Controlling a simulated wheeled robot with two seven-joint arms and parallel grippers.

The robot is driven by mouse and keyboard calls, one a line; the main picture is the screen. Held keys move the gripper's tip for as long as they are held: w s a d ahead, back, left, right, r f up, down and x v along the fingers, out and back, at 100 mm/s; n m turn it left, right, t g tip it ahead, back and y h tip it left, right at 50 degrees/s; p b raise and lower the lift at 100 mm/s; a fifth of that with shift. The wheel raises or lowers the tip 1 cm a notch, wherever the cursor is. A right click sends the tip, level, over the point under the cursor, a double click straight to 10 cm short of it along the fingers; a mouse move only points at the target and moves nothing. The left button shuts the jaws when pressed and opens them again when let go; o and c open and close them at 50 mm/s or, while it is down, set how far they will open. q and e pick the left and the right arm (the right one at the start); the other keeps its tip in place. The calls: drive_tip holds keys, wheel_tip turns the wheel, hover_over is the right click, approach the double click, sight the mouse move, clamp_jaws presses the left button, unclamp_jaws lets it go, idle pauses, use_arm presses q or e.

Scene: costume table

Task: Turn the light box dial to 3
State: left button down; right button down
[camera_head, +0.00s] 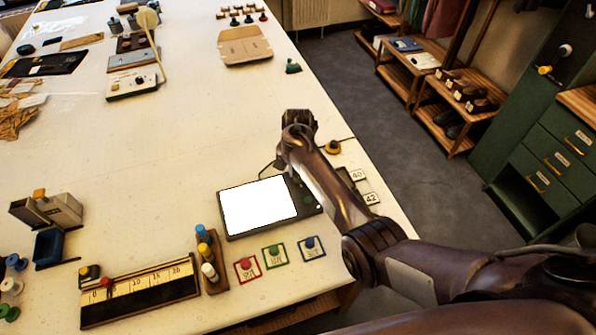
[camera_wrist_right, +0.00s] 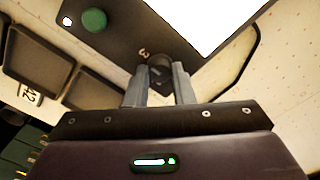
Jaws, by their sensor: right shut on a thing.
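The light box (camera_head: 258,206) lies on the table with its white panel lit and a dark frame around it. Its small black dial (camera_wrist_right: 160,72) shows in the right wrist view, with a printed 3 beside it. My right gripper (camera_wrist_right: 160,86) has its two grey fingers on either side of the dial and is shut on it. In the head view my right arm hides the dial. A green button (camera_wrist_right: 93,20) sits on the same dark frame. The dial's exact pointing is too small to tell. My left gripper is not in view.
Red, green and blue framed cards (camera_head: 279,257) lie in front of the light box. A rack of coloured bottles (camera_head: 207,258) and a ruler board (camera_head: 140,291) are to the left. Trays marked 40 and 42 (camera_head: 371,198) lie to the right, near the table edge.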

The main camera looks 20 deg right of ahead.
idle(0.3)
drive_tip(key=c, duration=1.2)
unclamp_jaws()
drive_tip(key=shift+c, duration=0.2)
wheel_tip(320, 180, up, 7)
drive_tip(key=shift+f+b, duration=0.2)
drive_tip(key=shift+b, duration=0.65)
drive_tip(key=shift+r, duration=0.6)
